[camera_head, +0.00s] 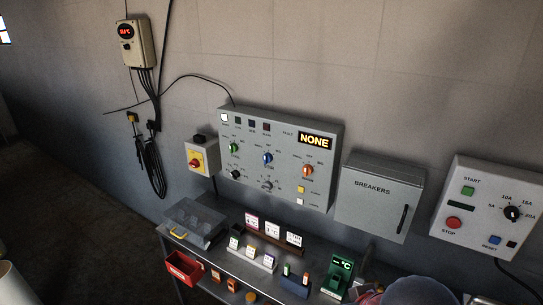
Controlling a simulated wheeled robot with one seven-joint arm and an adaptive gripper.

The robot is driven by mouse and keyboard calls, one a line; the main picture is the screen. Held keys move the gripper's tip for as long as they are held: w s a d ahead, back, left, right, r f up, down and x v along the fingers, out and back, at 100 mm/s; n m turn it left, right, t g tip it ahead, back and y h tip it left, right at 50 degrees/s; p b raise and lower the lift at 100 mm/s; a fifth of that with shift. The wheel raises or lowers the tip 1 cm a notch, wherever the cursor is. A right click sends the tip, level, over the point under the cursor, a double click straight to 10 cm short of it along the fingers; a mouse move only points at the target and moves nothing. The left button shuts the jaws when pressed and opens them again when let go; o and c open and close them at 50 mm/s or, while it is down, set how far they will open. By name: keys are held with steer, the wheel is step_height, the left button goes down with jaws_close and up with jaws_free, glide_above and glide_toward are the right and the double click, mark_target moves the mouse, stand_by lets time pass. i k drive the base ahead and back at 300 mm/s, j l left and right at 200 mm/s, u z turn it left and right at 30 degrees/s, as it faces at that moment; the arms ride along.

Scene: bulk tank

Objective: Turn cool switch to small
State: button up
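A grey control panel (284,190) is fixed to the wall in the middle of the view. It carries a green knob (234,148), a blue knob (268,158), an orange knob (307,170), a black knob (236,174) and a grey knob (266,184). The labels around the knobs are too small to read, so I cannot tell which is the cool switch or where it points. A lit display (314,141) at the panel's upper right reads NONE. My gripper is not in view.
Left of the panel is a box with a red rotary switch (195,162). A breakers box (378,200) and a start/stop box (490,212) are to its right. A grey bench (232,262) with small parts stands below. A rounded grey shape (420,292) shows at the bottom right.

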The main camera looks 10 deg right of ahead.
mark_target(233, 148)
steer(key=i+j, duration=0.35)
steer(key=i+j+z, duration=0.1)
steer(key=i+j, duration=0.2)
steer(key=j, duration=0.25)
steer(key=i+j, duration=0.3)
steer(key=j, duration=0.15)
steer(key=i+z, duration=0.05)
